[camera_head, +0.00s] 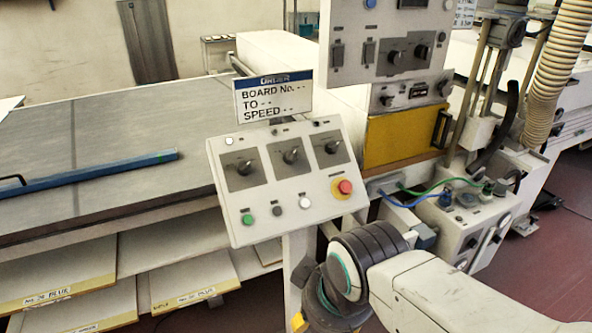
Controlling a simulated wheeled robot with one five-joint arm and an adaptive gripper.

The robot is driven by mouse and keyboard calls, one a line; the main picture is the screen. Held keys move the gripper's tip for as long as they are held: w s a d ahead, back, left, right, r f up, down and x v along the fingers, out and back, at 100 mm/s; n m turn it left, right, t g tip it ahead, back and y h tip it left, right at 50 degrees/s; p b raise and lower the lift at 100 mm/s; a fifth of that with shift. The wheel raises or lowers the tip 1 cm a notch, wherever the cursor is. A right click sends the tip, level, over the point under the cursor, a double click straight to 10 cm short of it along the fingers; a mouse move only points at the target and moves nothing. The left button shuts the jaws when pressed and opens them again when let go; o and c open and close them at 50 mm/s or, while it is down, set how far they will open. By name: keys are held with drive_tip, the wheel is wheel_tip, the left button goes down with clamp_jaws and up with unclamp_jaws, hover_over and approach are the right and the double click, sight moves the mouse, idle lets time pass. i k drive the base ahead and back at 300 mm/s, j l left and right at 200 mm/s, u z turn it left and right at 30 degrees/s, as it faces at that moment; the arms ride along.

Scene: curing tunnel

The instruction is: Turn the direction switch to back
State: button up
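A white tilted control panel (275,180) stands in the middle of the view. It carries a row of three rotary switches on grey plates: a left switch (244,167), a middle switch (291,155) and a right switch (332,146). Their labels are too small to read, so I cannot tell which is the direction switch or its setting. My arm (430,285) comes in from the lower right, and its dark joint is in front of and below the panel's lower right corner. My gripper is not visible. Nothing of mine is seen touching the switches.
Below the switches are a green button (248,219), a black button (277,211), a white button (305,203) and a red emergency stop (345,187). A sign (273,97) stands above. A second panel (390,45) and a cabled box (465,220) are at right; a long table (80,130) is at left.

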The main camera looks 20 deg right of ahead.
sight(290, 157)
drive_tip(key=i+l+u, duration=0.15)
drive_tip(key=u, duration=0.35)
drive_tip(key=i+l+u, duration=0.1)
drive_tip(key=u, duration=0.35)
drive_tip(key=l+u, duration=0.3)
drive_tip(key=u, duration=0.2)
drive_tip(key=l+u, duration=0.25)
drive_tip(key=u, duration=0.2)
drive_tip(key=l+u, duration=0.3)
drive_tip(key=u, duration=0.2)
drive_tip(key=i, duration=0.05)
